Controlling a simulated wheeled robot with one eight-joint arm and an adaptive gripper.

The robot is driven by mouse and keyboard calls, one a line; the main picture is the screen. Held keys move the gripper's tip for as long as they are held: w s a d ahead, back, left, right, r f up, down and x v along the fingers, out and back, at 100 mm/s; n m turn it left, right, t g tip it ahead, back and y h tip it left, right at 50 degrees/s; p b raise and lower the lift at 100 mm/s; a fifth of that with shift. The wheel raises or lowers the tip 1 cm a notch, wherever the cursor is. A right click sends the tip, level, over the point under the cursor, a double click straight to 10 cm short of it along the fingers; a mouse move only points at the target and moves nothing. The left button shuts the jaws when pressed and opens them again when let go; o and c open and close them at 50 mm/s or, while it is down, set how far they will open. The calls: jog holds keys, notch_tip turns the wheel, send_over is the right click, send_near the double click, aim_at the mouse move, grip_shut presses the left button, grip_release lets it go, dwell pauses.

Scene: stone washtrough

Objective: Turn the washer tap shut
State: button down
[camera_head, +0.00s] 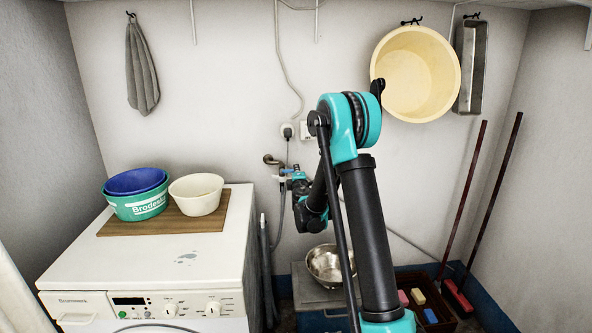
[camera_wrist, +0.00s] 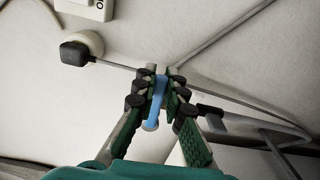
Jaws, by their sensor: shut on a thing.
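The washer tap is at the back wall, right of the washing machine; its pipe end (camera_head: 270,160) shows beside my gripper (camera_head: 288,178) in the head view. In the wrist view the tap's blue handle (camera_wrist: 158,102) lies lengthwise between the two fingers of my gripper (camera_wrist: 160,80). The fingers are shut on the handle, pads against its sides. Most of the tap body is hidden behind my gripper.
The washing machine (camera_head: 185,255) carries a board (camera_head: 158,223) with bowls on it. A plug and socket (camera_head: 287,131) sit just above the tap. A metal bowl (camera_head: 325,264) stands below. A cream basin (camera_head: 415,74) hangs at the right.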

jog(key=shift+s+f+m, duration=0.1)
jog(key=shift+f+m, duration=0.1)
jog(key=shift+m, duration=0.2)
jog(key=c, duration=1.6)
grip_release()
jog(key=shift+o, duration=0.2)
jog(key=s, duration=1.2)
jog(key=shift+d, duration=0.15)
